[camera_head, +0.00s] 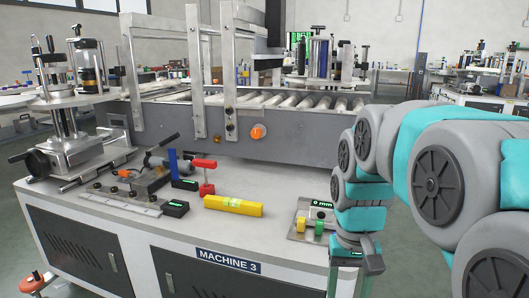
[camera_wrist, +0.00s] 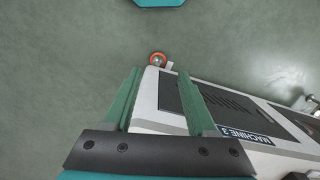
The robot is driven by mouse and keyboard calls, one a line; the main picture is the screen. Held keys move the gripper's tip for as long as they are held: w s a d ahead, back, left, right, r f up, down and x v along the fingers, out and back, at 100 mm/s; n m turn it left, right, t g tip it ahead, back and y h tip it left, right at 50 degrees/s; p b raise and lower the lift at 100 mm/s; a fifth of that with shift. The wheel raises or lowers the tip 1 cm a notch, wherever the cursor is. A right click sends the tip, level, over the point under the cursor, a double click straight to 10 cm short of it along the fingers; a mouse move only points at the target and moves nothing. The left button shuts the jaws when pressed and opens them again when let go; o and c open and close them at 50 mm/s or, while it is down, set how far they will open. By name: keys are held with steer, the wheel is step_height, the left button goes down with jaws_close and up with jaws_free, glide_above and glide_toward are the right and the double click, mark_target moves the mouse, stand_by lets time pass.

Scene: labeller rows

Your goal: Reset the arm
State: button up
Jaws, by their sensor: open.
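My arm (camera_head: 400,170) reaches in from the right side of the head view, folded, with its grey and teal joints in front of the machine's right end. My gripper (camera_head: 347,285) hangs pointing down beside the front right of the machine, partly cut off by the lower picture edge. In the wrist view, my gripper (camera_wrist: 160,75) has its two green fingers spread apart with nothing between them. Grey-green floor and the side of the cabinet show beyond the fingers.
An orange-rimmed caster (camera_wrist: 157,59) sits by the cabinet corner. Open floor (camera_wrist: 60,60) lies left in the wrist view.

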steer(key=s+f, duration=0.4)
steer(key=s, duration=0.5)
steer(key=s+f+n, duration=0.1)
steer(key=s+f, duration=0.4)
steer(key=s, duration=0.4)
steer(key=shift+g, duration=0.3)
